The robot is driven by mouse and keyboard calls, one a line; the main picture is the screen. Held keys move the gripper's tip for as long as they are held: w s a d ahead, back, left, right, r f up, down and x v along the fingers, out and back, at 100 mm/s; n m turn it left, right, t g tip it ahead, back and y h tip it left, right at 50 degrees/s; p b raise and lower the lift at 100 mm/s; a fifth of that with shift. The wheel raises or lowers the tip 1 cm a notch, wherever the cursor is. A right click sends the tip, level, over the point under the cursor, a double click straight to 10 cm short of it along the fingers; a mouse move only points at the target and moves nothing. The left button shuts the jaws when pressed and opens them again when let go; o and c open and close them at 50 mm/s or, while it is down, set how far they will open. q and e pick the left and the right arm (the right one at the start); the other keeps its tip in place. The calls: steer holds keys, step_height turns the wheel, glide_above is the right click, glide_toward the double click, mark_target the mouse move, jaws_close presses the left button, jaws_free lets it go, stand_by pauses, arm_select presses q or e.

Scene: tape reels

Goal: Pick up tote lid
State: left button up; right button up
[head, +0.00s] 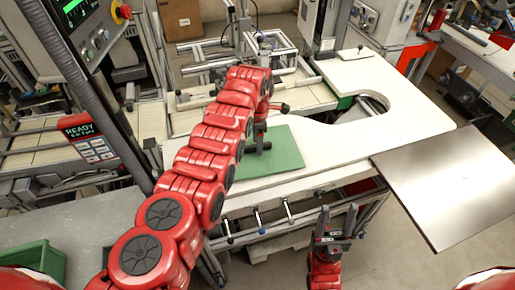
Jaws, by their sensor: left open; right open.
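A flat green panel, which looks like the tote lid (285,157), lies on the white worktop in the middle of the head view. My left arm reaches across from the lower left and covers the panel's left part. My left gripper (258,147) points down over the panel near its upper left part. It is open; I cannot tell whether its fingers touch the panel. My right gripper (337,212) is open and empty, in front of the worktop's near edge, apart from the panel.
The white worktop (410,125) has a curved cutout at the back right. A bare metal sheet (455,185) extends at the right. A green tote (35,262) stands at the lower left. A control panel (88,135) is at the left, and a framed fixture (240,55) stands behind.

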arm_select(q)
steer(key=shift+f, duration=0.5)
steer(key=shift+c, duration=0.3)
jaws_close()
